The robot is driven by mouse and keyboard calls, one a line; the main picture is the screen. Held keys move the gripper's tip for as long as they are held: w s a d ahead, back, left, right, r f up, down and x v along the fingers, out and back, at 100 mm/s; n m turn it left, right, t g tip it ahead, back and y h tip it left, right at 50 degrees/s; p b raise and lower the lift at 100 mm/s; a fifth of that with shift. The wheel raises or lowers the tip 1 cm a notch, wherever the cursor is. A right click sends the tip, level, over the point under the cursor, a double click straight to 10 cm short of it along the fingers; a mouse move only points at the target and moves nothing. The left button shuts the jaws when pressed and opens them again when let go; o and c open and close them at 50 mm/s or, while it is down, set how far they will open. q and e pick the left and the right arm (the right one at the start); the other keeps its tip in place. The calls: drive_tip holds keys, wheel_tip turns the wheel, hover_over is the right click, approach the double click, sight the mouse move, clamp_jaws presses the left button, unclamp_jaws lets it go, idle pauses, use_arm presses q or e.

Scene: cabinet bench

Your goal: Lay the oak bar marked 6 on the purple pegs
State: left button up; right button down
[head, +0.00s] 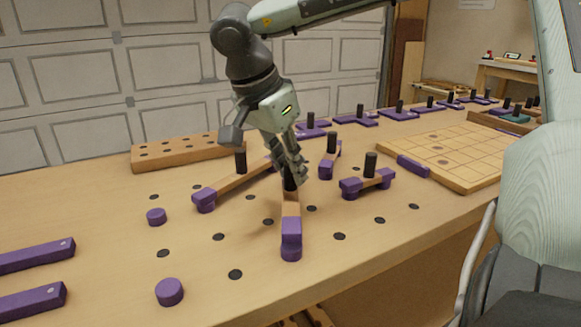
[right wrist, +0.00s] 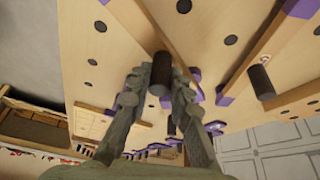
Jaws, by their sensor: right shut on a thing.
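My right gripper (head: 295,173) is shut around the upright black knob (head: 289,184) of an oak bar (head: 291,207) with a purple end. In the right wrist view the knob (right wrist: 160,78) is between the two fingers, with the bar (right wrist: 138,24) beneath it. The bar's near purple end is directly over a round purple peg (head: 291,254) and seems to touch it. The far end is hidden behind the gripper. No number is readable on any bar. Two bare purple pegs stand at the left, one farther back (head: 156,216) and one near the front (head: 169,292). My left gripper is out of view.
Purple strips (head: 35,256) lie at the left. A drilled wooden block (head: 188,152) and a gridded board (head: 450,152) are farther back. The front bench (head: 340,270) is clear.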

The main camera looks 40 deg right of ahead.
drive_tip(key=shift+f+b, duration=0.55)
drive_tip(key=shift+b, duration=0.1)
idle(1.4)
drive_tip(key=shift+f+b, duration=0.35)
drive_tip(key=shift+f+b, duration=0.2)
drive_tip(key=shift+b, duration=0.1)
idle(1.0)
drive_tip(key=c, duration=1.3)
unclamp_jaws()
drive_tip(key=shift+o, duration=0.5)
drive_tip(key=o, duration=0.3)
